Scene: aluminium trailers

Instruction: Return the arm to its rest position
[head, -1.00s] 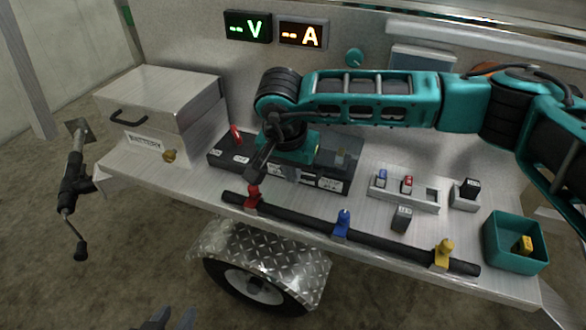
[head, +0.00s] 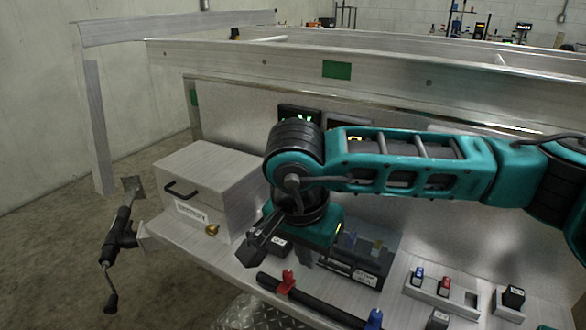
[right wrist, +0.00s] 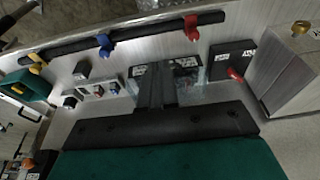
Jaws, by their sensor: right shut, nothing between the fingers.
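My right arm, teal and black, reaches in from the right across the head view. Its gripper (head: 256,248) hangs above the metal trailer deck, in front of the battery box and left of the red clip. Its jaws are shut and empty. In the right wrist view the gripper (right wrist: 155,72) points toward the deck, with the black bar beyond it. The gripper and wrist hide part of the dark box behind them in the head view. My left gripper is not in view.
The battery box (head: 207,183) stands left of my right gripper. A black bar (head: 318,307) carries a red clip (head: 287,281) and a blue clip (head: 374,319). A slotted holder (head: 461,298) lies right. A trailer jack (head: 113,245) hangs off the left corner.

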